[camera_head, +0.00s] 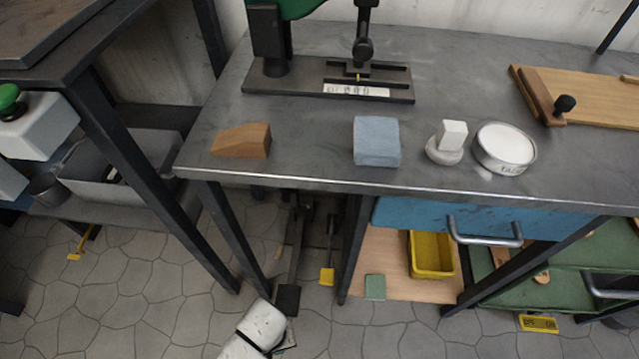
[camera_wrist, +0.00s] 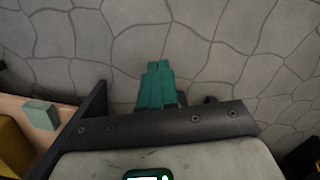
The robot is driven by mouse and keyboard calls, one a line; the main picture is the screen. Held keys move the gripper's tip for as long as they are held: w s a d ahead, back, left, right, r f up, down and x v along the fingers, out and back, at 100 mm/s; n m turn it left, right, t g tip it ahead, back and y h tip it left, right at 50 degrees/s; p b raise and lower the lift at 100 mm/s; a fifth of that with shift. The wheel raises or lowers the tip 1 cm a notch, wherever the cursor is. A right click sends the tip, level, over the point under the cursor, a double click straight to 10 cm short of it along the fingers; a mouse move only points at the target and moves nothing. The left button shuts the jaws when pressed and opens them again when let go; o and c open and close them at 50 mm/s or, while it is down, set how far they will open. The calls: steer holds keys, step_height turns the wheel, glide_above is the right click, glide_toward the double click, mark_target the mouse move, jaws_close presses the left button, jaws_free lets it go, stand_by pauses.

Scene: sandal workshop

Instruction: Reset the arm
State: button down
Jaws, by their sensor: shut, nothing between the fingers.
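My gripper (camera_wrist: 159,70) shows in the wrist view as two teal fingers pressed together, shut and empty. It is above the grey stone-patterned floor (camera_wrist: 215,50), with nothing touching the fingertips. In the head view, a white part of my arm shows low in the picture, below the workbench's front edge. My fingers cannot be made out there.
Below are pedals, a yellow bin (camera_head: 432,272) and a blue drawer (camera_head: 420,215). Bare floor (camera_head: 130,300) lies left.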

steer(key=w+d+r+m+t+y, duration=0.1)
steer(key=d+r, duration=0.3)
steer(key=d, duration=0.7)
steer(key=w+d+r+m, duration=0.15)
steer(key=d+r, duration=0.25)
steer(key=d, duration=0.6)
steer(key=s+d+r+m+t+h, duration=0.1)
steer(key=s+d+r, duration=0.35)
steer(key=d, duration=0.35)
steer(key=s+d+r, duration=0.4)
steer(key=d+r, duration=0.2)
steer(key=d, duration=0.2)
step_height(320, 180, up, 32)
steer(key=p, duration=3.1)
steer(key=shift+s+d+f, duration=0.15)
steer(key=shift+d+f, duration=0.05)
steer(key=shift+d, duration=0.15)
